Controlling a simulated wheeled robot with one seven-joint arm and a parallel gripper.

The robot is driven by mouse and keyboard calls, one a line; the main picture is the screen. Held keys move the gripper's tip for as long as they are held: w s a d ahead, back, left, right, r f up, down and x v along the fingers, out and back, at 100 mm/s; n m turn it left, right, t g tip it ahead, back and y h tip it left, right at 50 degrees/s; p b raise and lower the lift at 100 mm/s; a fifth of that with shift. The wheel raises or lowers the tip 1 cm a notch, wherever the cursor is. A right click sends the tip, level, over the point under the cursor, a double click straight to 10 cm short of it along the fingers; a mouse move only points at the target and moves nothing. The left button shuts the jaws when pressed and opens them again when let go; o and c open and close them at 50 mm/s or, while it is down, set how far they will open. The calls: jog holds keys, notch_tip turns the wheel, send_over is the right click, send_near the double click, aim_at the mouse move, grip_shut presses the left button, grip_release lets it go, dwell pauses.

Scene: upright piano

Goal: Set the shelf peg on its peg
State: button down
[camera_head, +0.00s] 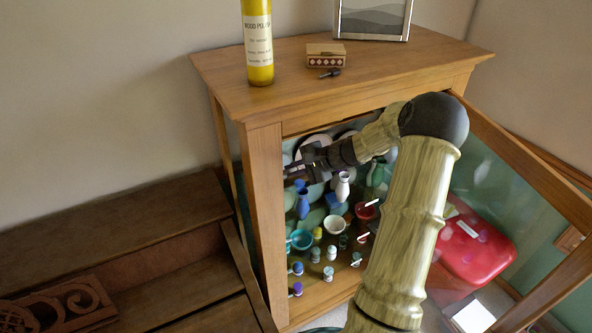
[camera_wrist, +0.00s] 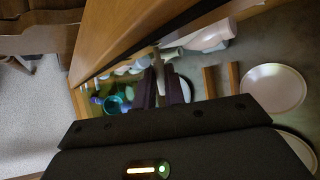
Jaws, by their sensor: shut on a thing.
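My gripper (camera_head: 300,168) reaches through the open front of the wooden cabinet (camera_head: 264,180), close to its left side wall and above the small wares inside. In the wrist view my gripper's dark fingers (camera_wrist: 165,86) are closed together around a small pale piece (camera_wrist: 159,70) at their tips. I take this for the shelf peg, but it is too small to make out its shape or tilt. I cannot make out the peg or hole that it belongs to.
Inside are a blue vase (camera_head: 303,204), a white vase (camera_head: 343,187), a teal bowl (camera_head: 301,240), plates and several small jars. The glass door (camera_head: 478,180) stands open at right, near a red case (camera_head: 478,245). A yellow bottle (camera_head: 258,45) and small box (camera_head: 326,55) stand on top.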

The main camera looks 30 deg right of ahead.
jog(key=shift+a+b, duration=0.3)
jog(key=shift+a, duration=0.2)
jog(key=shift+b, duration=0.7)
dwell(1.6)
jog(key=shift+a+b, duration=0.35)
jog(key=shift+a, duration=0.1)
dwell(0.7)
jog(key=c, duration=1.4)
grip_release()
jog(key=b+v, duration=0.3)
jog(key=v, duration=1.4)
jog(key=shift+s+d+r, duration=0.1)
jog(key=shift+s, duration=0.05)
